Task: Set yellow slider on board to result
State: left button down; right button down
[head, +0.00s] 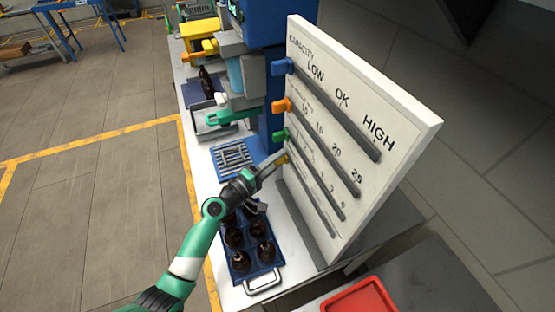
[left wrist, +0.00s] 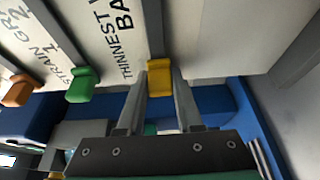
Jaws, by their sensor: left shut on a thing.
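The white board (head: 395,120) stands upright on the bench, with dark slots and printed scales. The yellow slider (head: 283,158) is at the left end of the lowest marked slot, below the green slider (head: 279,135). My left gripper (head: 275,163) reaches it from the lower left and is shut on it. In the left wrist view the yellow slider (left wrist: 160,77) sits between the two fingers (left wrist: 160,92). The orange slider (head: 282,105) and blue slider (head: 283,66) are also at the left ends of their slots. My right gripper is not in view.
A blue tray (head: 238,282) of several amber bottles stands beside my left forearm. A blue rack (head: 234,158) and a machine (head: 238,75) with a green lever (head: 233,117) stand behind. A red bin (head: 362,300) is at the front right.

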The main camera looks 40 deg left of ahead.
aim_at(298, 173)
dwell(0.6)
pick_arm(q)
jog(key=s+d+p, duration=0.1)
jog(key=d, duration=0.1)
jog(key=s+d+p, duration=0.1)
jog(key=d, duration=0.2)
jog(key=s+d+p, duration=0.1)
jog(key=d, duration=0.1)
jog(key=shift+s+d+p, duration=0.15)
jog(key=shift+d+p, duration=0.05)
jog(key=shift+p, duration=0.15)
jog(key=c, duration=0.6)
grip_release()
jog(key=shift+o, duration=0.2)
jog(key=shift+s, duration=0.1)
